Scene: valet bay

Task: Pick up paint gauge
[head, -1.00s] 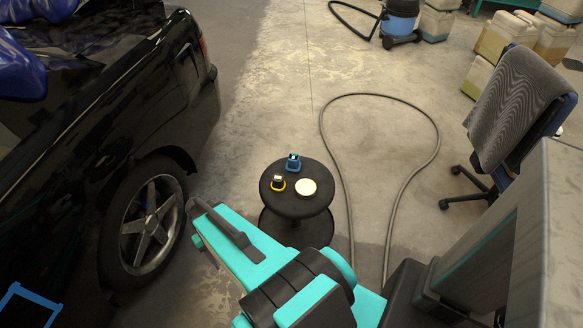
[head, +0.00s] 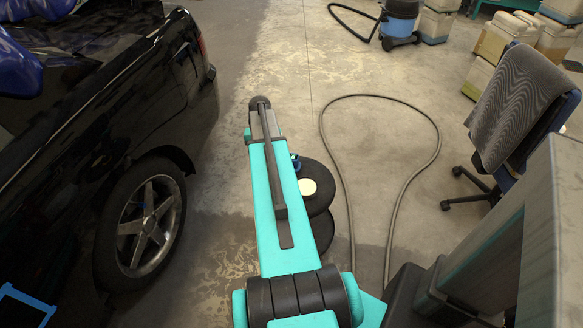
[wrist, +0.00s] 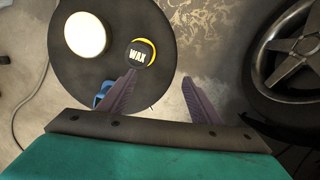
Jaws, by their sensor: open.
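A small blue device, which looks like the paint gauge (head: 296,161), stands on a round black stool (head: 323,187). In the head view my arm covers part of it. In the wrist view the gauge (wrist: 102,93) shows only partly, behind and left of my left finger. My gripper (wrist: 158,78) is open and empty above the near edge of the stool top (wrist: 70,72). Its fingers point toward a black and yellow item marked WAX (wrist: 140,54). I cannot tell if the left finger touches the gauge.
A white disc (head: 307,187) lies on the stool, also seen in the wrist view (wrist: 87,35). A black car with its wheel (head: 145,222) is at left. A hose (head: 345,190) loops on the floor at right, near an office chair (head: 520,105).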

